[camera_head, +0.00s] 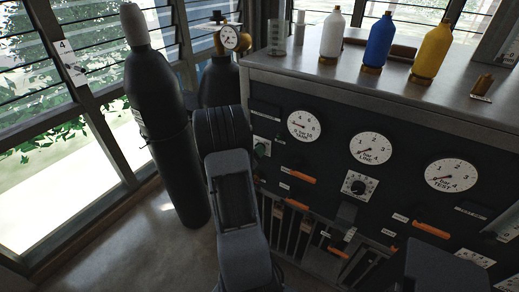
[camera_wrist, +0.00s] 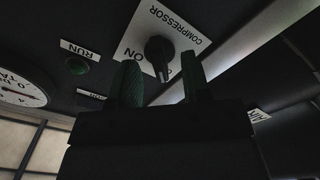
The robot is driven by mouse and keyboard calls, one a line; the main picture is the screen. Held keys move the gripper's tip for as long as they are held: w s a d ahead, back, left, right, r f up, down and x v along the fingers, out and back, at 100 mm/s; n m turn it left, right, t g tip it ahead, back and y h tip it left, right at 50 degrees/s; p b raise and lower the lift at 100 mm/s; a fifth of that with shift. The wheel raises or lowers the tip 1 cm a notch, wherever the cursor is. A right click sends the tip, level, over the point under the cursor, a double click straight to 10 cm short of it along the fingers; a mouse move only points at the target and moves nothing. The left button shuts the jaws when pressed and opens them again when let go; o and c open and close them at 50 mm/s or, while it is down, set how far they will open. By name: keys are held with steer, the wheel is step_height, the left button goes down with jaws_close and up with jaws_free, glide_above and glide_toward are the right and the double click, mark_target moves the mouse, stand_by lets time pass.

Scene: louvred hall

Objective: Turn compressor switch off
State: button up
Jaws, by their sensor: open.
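In the wrist view the compressor switch (camera_wrist: 158,52) is a black knob on a white plate (camera_wrist: 142,28) marked COMPRESSOR and ON. A second word beginning with O is partly covered by the knob. The knob's bar slants down and slightly right, its lower end beside that O; I cannot tell its exact setting. My gripper (camera_wrist: 159,76) is open, with one green-padded finger to each side of the knob in the picture. I see no contact, and the depth between fingers and knob is unclear.
A green RUN lamp (camera_wrist: 77,66) and a gauge (camera_wrist: 18,88) are near the switch. The panel carries more gauges (camera_head: 371,148), orange-handled levers (camera_head: 298,176) and a selector knob (camera_head: 358,187). A black cylinder (camera_head: 165,130) stands left of my arm. Bottles (camera_head: 380,42) stand on top.

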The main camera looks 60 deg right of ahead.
steer(key=shift+a, duration=2.95)
